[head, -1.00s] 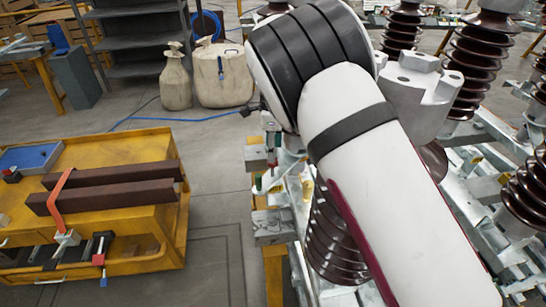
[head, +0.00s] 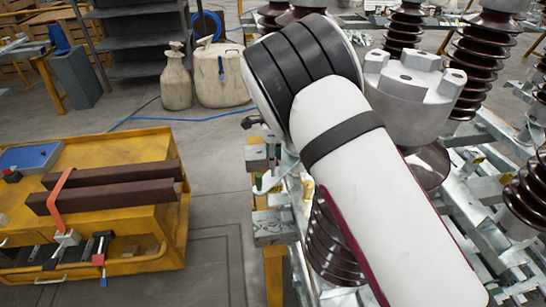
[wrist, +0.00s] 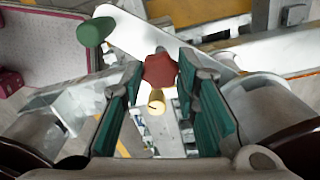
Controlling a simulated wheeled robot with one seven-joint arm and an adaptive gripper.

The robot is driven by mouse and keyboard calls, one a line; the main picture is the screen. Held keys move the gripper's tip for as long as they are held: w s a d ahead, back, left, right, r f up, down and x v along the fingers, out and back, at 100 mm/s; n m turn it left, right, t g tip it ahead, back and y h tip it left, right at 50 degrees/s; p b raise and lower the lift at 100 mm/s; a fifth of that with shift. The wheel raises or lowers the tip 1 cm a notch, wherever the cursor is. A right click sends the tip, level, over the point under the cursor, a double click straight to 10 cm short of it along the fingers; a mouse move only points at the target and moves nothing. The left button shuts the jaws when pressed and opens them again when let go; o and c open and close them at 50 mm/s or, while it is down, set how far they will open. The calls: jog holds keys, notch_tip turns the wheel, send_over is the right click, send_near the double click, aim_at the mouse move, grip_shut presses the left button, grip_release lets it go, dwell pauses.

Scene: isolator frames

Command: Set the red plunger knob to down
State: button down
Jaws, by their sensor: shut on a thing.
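In the wrist view the red plunger knob (wrist: 160,70), a lobed dark-red cap, sits between the tips of my gripper (wrist: 160,74). The teal-padded fingers stand on both sides of it, and the gripper is shut on it. A green knob (wrist: 94,32) on a rounded stem is up and left of the gripper, apart from it. A small yellow knob (wrist: 156,101) shows lower between the fingers. How far the red knob is pushed in cannot be told from this angle. In the head view my arm hides the knob and the gripper.
Ribbed brown insulators (head: 471,62) on a galvanized steel frame (head: 450,235) crowd the right. A grey castellated cap (head: 415,88) stands close beside my arm. A yellow cart (head: 140,222) with dark bars is at left. The floor between cart and frame is clear.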

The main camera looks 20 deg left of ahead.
jog(key=shift+f+b, duration=0.45)
jog(key=shift+f, duration=0.85)
jog(key=shift+s, duration=0.1)
jog(key=c, duration=1.2)
grip_release()
jog(key=shift+c, duration=0.2)
notch_tip(320, 180, up, 12)
